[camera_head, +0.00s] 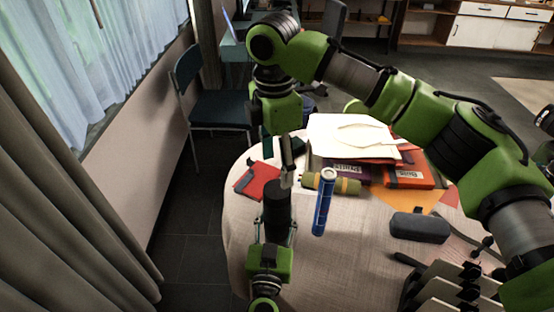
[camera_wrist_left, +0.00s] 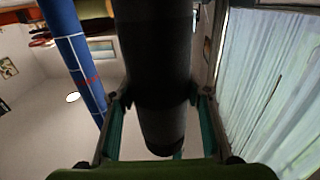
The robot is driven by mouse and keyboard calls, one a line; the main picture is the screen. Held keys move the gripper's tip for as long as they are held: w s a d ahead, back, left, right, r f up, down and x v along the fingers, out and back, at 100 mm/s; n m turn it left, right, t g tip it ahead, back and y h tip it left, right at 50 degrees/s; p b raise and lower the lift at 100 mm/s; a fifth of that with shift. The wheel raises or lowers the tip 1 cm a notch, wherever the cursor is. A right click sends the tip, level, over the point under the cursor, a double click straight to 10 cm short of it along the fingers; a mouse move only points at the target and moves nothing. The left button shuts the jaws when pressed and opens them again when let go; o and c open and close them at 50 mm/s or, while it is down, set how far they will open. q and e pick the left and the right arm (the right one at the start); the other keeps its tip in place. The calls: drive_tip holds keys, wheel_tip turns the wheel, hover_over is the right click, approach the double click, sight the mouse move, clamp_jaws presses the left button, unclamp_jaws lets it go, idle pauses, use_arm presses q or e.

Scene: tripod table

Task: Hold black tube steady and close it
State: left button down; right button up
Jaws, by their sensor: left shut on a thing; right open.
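The black tube (camera_head: 277,212) stands upright near the left edge of the round table. It also fills the middle of the left wrist view (camera_wrist_left: 155,70). My left gripper (camera_head: 274,236) is shut around its lower part, with a finger on each side of it in the left wrist view (camera_wrist_left: 158,105). My right gripper (camera_head: 279,160) points down just above the top of the tube. It is open, and one grey finger reaches close to the tube's upper end. I cannot tell whether that finger touches it. The tube's top and any cap are hard to make out.
A blue tube (camera_head: 323,205) stands just right of the black tube. An olive roll (camera_head: 345,186), books (camera_head: 408,178), a red notebook (camera_head: 257,181) and a dark case (camera_head: 420,228) lie on the round table (camera_head: 350,265). A chair (camera_head: 215,108) is behind.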

sight(277, 189)
drive_tip(key=n, duration=0.4)
drive_tip(key=shift+r, duration=0.15)
drive_tip(key=n, duration=0.4)
drive_tip(key=shift+r+n, duration=0.1)
drive_tip(key=shift+n, duration=0.2)
drive_tip(key=shift+f, duration=4.05)
